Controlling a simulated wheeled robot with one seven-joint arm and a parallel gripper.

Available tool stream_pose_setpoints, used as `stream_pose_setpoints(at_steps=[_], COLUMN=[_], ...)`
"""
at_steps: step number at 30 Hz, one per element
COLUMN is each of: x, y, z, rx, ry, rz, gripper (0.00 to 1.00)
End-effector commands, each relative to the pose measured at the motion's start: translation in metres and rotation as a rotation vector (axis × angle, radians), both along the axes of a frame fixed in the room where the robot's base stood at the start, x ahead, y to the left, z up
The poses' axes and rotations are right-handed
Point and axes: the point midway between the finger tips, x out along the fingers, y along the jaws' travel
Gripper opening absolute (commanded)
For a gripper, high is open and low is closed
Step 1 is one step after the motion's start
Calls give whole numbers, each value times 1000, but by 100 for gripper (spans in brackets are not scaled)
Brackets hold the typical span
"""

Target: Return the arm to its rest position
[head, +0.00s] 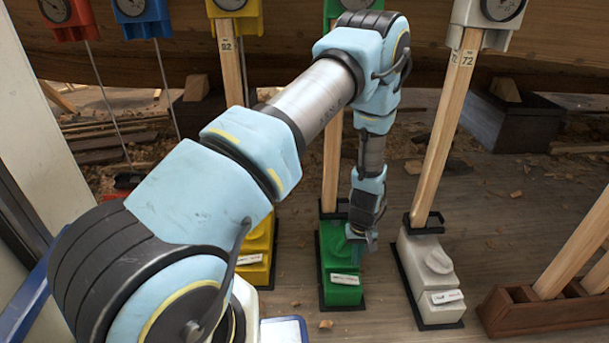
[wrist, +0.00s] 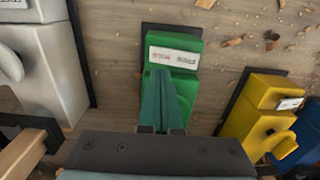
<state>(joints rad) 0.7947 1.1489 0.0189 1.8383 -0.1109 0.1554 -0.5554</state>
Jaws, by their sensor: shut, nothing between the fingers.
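My arm reaches across the head view from the lower left, with its elbow high and its forearm hanging down. My gripper (head: 371,243) is at the right side of the green base block (head: 342,262), just above or beside it; I cannot tell if they touch. In the wrist view my gripper's fingers (wrist: 162,72) are together, with nothing between them. They point over the green block (wrist: 186,95) toward its white label. No separate rest place for the arm shows.
A white block (head: 428,262) with a leaning wooden post (head: 447,130) stands right of my gripper. A yellow block (head: 256,250) stands left. A brown slotted rack (head: 535,310) is at lower right. The wooden hull (head: 400,50) runs behind. Wood chips litter the floor.

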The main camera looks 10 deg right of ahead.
Motion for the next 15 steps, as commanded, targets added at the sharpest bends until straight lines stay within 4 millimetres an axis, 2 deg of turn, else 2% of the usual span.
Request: stream_pose_setpoints(at_steps=[2,5,8,12,15], x=[3,15,32,50,54], y=[2,13,34,80,117], z=[6,29,71,138,182], rx=[-2,-10,-22,-36,-42], ry=[-2,-7,-18,-35,-49], rz=[2,8,15,19,21], gripper=[0,0,0,0,0])
